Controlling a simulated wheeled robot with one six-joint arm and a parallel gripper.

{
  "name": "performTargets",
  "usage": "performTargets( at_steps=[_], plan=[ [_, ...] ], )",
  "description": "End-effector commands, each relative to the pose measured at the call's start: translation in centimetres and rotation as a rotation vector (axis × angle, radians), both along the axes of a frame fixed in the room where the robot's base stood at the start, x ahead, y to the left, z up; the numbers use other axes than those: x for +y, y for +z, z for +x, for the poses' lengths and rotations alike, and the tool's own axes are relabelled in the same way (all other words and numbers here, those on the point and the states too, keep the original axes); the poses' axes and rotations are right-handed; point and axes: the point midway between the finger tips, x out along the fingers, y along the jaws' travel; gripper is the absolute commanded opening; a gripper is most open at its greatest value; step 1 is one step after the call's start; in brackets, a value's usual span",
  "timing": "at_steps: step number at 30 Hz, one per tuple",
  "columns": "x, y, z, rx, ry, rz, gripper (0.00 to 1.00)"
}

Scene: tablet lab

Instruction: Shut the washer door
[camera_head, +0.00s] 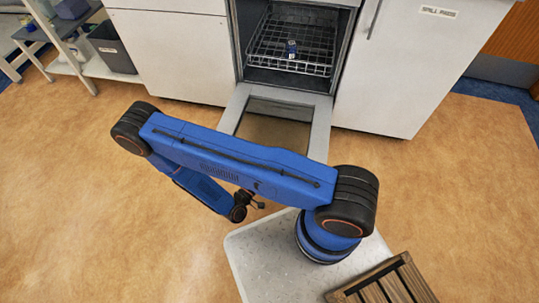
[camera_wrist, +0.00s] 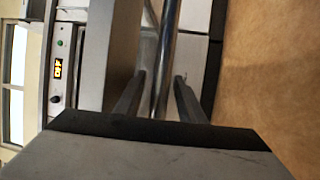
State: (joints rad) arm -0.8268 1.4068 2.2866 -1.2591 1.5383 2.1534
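The washer (camera_head: 236,40) stands between white cabinets in the head view, its cavity open. Its door (camera_head: 319,130) is folded down toward me, with a grey frame and a dark middle panel. My blue arm covers the door's near edge. My gripper (camera_head: 257,204) is small and partly hidden under the arm, near that edge. In the wrist view my gripper (camera_wrist: 159,76) is open, its two dark fingers apart on either side of a shiny metal bar (camera_wrist: 168,40). The bar looks like the door handle; I cannot tell whether the fingers touch it.
A wooden slatted crate (camera_head: 385,286) is at lower right. A shelf with a dark bin (camera_head: 112,48) stands at upper left. The floor at left and right is clear.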

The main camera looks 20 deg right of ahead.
Motion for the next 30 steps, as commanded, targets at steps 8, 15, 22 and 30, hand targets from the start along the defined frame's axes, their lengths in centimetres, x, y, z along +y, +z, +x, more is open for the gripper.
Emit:
performTargets(
  at_steps=[8, 15, 22, 30],
  plan=[
    [-0.96, 0.18, -0.36, -0.001, 0.003, 0.0, 0.36],
    [-0.94, 0.18, -0.36, -0.001, 0.004, 0.0, 0.28],
    [-0.92, 0.18, -0.35, -0.001, 0.004, 0.0, 0.0],
    [-0.34, 0.7, -0.34, 0.006, 0.005, 0.007, 0.0]
  ],
)
